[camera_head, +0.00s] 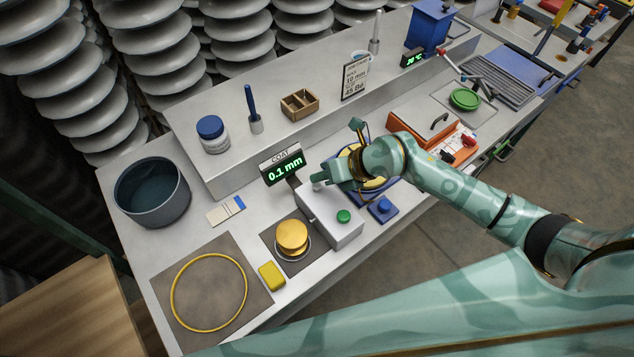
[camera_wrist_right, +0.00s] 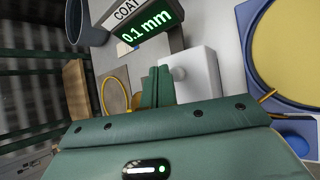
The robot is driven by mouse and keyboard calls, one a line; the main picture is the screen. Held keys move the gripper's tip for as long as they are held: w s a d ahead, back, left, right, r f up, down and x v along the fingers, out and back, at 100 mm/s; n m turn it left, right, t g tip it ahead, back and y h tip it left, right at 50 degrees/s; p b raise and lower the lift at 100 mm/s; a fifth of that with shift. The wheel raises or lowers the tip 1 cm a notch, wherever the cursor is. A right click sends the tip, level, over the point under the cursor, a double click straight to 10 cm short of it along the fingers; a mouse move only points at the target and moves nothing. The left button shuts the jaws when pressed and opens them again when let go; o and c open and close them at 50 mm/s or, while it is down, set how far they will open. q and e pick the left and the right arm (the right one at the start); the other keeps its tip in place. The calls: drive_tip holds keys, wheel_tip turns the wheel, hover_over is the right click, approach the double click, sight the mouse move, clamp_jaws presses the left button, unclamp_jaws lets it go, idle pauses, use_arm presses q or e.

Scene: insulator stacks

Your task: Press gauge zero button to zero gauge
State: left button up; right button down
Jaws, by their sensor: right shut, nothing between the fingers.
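The gauge is a white box (camera_head: 330,220) on the bench with a dark display (camera_head: 283,167) reading "COAT 0.1 mm" in green. My right gripper (camera_head: 316,178) is shut and empty, low over the box's back end. The display (camera_wrist_right: 145,25) reads 0.1 mm there too. My left gripper is not in view.
A gold-topped piece (camera_head: 292,235) and a yellow block (camera_head: 271,275) stand left of the box. A blue pad (camera_head: 383,209) lies to its right, and a blue-rimmed yellow disc (camera_head: 374,184) sits behind, partly under my arm. A dark bowl (camera_head: 152,195) and yellow ring (camera_head: 176,285) are further left.

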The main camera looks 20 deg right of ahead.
drive_tip(key=shift+f, duration=0.1)
drive_tip(key=shift+f, duration=0.35)
drive_tip(key=shift+f+b, duration=0.4)
drive_tip(key=shift+f, duration=0.35)
idle(0.6)
drive_tip(key=shift+s, duration=0.1)
drive_tip(key=shift+r+p, duration=1.2)
wheel_tip(320, 180, up, 5)
drive_tip(key=p, duration=0.5)
